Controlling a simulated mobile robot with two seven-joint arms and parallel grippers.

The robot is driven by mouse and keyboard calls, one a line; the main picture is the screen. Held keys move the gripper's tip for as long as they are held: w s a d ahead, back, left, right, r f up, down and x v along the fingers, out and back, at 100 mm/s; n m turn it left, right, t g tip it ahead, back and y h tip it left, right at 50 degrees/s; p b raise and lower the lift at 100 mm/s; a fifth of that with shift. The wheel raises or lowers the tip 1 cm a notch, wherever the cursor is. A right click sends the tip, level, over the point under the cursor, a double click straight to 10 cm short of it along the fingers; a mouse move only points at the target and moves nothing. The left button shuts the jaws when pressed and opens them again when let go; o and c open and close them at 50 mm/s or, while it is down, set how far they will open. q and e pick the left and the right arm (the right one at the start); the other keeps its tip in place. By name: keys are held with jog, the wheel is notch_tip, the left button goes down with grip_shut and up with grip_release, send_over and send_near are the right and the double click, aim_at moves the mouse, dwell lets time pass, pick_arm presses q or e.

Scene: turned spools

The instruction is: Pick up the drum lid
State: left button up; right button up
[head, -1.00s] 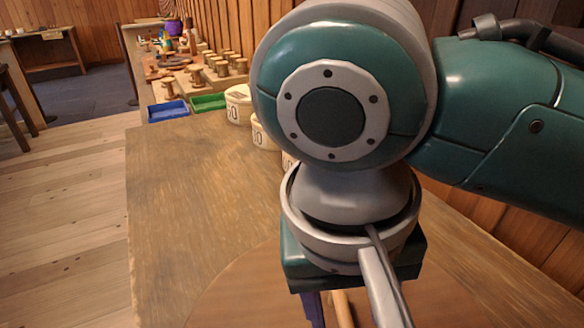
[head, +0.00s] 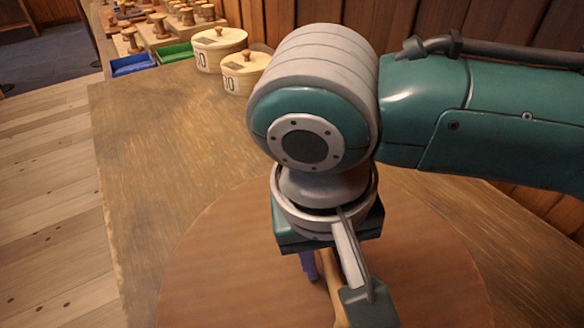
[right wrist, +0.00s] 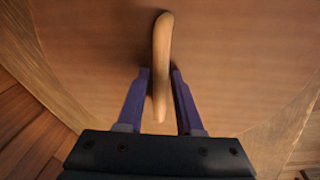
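The drum lid (head: 215,270) is a large round brown wooden disc with a curved, lighter wooden handle. It lies flat over the table and fills most of the right wrist view (right wrist: 240,60). My right gripper (head: 320,272) points down at the lid. In the right wrist view its purple fingers (right wrist: 160,75) stand on both sides of the handle (right wrist: 161,45), with a narrow gap on each side. It looks open around the handle. In the head view my own arm hides one finger and part of the lid. My left gripper is not in view.
The lid rests above a wooden table (head: 140,150). Two round lidded boxes (head: 220,50) (head: 243,75) stand at the back near the plank wall. Beyond are a blue bin (head: 132,64), a green bin (head: 174,53) and several turned spools. Free tabletop lies left of the lid.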

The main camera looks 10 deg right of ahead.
grip_shut()
dwell(1.0)
